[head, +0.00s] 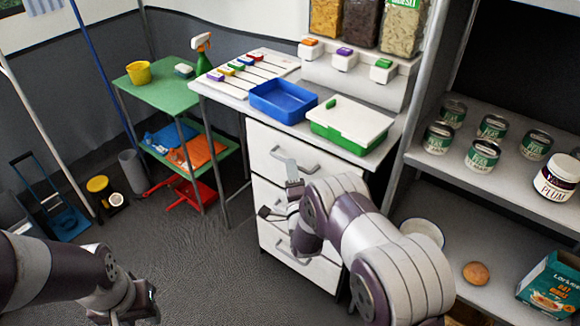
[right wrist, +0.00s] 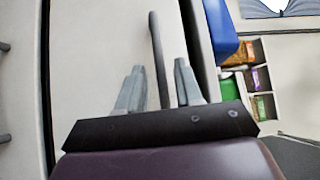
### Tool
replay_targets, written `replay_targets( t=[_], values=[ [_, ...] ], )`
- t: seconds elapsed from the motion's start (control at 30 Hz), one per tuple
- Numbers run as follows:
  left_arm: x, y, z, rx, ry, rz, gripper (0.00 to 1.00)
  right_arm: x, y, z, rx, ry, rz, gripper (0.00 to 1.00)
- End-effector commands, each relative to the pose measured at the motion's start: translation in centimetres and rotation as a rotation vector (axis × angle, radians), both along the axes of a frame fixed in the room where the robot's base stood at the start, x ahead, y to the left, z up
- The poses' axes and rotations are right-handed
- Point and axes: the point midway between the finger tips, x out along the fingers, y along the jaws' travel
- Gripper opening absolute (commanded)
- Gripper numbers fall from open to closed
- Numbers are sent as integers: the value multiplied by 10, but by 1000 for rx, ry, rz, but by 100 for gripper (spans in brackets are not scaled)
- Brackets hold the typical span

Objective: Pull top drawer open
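The top drawer (head: 262,140) is the upper front of a white drawer unit and looks shut, flush with the fronts below. Its grey bar handle (head: 308,168) shows partly behind my right gripper (head: 278,191). That gripper is open in front of the drawer unit. In the right wrist view, the handle (right wrist: 157,50) runs upright in the picture between the two spread fingers of the right gripper (right wrist: 158,85). Whether the fingers reach around the bar in depth is unclear. My left gripper (head: 140,305) is low at the bottom left, away from the drawers, its fingers unclear.
A blue tray (head: 284,100) and a green box with a white lid (head: 350,122) stand on the countertop above the drawers. Shelves with cans (head: 482,155) stand at the right. A green side table (head: 160,92) is at the left. The floor before the drawers is clear.

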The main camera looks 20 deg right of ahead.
Motion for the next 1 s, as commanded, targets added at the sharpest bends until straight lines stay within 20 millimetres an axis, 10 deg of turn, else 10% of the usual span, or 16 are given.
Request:
replay_targets(
  t=[0.5, 0.63, 1.0],
  values=[
    [0, 0, -6, 0, 0, 0, 40, 33, -4, 4, -2, 2, -1, 35],
    [0, 0, -6, 0, 0, 0, 40, 33, -4, 4, -2, 2, -1, 0],
    [0, 0, -6, 0, 0, 0, 40, 30, 0, 4, -2, 3, 1, 0]
  ],
)
